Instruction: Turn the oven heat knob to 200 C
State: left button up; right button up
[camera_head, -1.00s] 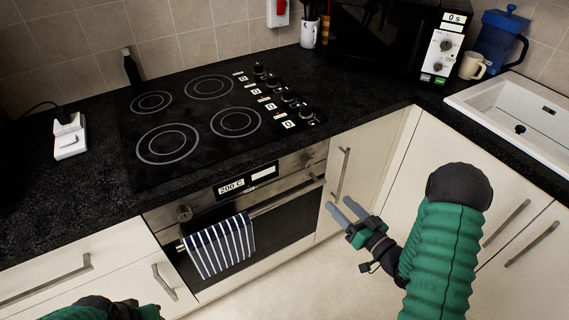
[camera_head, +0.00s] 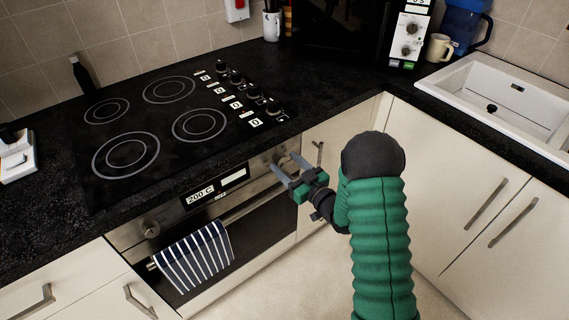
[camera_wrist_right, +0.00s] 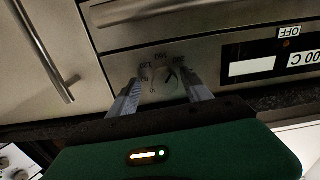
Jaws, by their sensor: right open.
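The oven (camera_head: 262,235) has a steel control panel (camera_head: 170,215) with a display reading "200 C" (camera_head: 200,193) beside a blank white label. A heat knob (camera_wrist_right: 166,84) with numbers around it shows upside down in the right wrist view, between my right fingertips. I cannot read its exact setting. My right gripper (camera_head: 282,168) is open, its fingers pointing at the panel's right end, one on each side of the knob. I cannot tell whether they touch it. Another round knob (camera_head: 151,229) sits at the panel's left end. My left gripper is not in view.
A striped towel (camera_head: 195,257) hangs on the oven handle (camera_head: 246,208) below the panel. The black hob (camera_head: 150,130) with several knobs is above. A cupboard handle (camera_head: 318,153) stands close to the right of my gripper.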

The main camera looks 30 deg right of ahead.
jog(key=shift+w+a, duration=0.25)
jog(key=shift+w, duration=0.2)
jog(key=shift+w+a+r, duration=0.1)
jog(key=shift+a+r, duration=0.05)
jog(key=shift+a, duration=0.15)
jog(key=shift+d, duration=0.25)
jog(key=c, duration=0.6)
grip_shut()
jog(key=shift+m+p, duration=0.4)
jog(key=shift+m, duration=0.5)
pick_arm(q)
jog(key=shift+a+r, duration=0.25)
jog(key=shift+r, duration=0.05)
pick_arm(e)
jog(key=o, duration=0.6)
grip_release()
